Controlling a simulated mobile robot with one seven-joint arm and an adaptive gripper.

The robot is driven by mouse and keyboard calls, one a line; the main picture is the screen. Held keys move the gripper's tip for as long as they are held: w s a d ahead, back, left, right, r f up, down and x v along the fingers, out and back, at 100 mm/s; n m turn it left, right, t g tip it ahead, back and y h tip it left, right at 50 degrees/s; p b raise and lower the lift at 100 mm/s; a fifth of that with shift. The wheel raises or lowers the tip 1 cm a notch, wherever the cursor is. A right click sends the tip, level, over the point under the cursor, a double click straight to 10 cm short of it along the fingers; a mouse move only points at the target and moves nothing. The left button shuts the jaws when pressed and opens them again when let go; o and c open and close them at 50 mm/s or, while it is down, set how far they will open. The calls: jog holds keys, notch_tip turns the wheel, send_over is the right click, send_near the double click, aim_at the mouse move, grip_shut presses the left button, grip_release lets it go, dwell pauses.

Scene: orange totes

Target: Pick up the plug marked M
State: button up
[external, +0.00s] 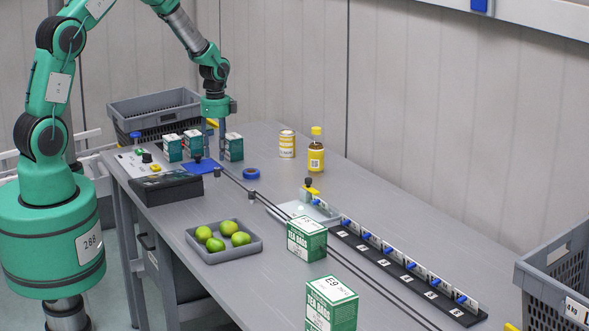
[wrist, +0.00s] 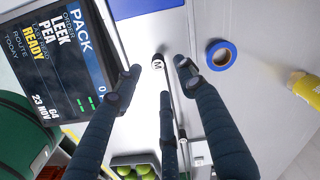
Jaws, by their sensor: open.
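The plug marked M (wrist: 157,65) is a small dark piece with a round white label reading M, seen from above in the wrist view. It is at the end of a thin dark line on the grey table. My gripper (wrist: 157,82) has dark blue fingers, spread open and empty, with the plug showing between the tips, nearer their far side. I cannot tell the height gap. In the external view my gripper (external: 216,142) points down at the far left part of the table, close to green boxes; the plug's letter is not readable there.
A black display box (external: 167,188), blue mat (external: 199,167) and blue tape roll (external: 251,173) lie close by. Green tea boxes (external: 234,147) stand near the fingers. A fruit tray (external: 215,253) and a black strip with blue plugs (external: 405,272) are farther off.

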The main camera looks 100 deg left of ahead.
aim_at(217, 168)
jog(key=shift+f, duration=1.1)
jog(key=shift+f, duration=0.1)
jog(key=shift+s+d+f+b, duration=0.1)
jog(key=shift+f+b, duration=0.1)
jog(key=shift+f, duration=1.05)
jog(key=shift+d+f+b, duration=0.1)
jog(key=shift+f+b, duration=0.1)
jog(key=shift+f, duration=1.05)
grip_shut()
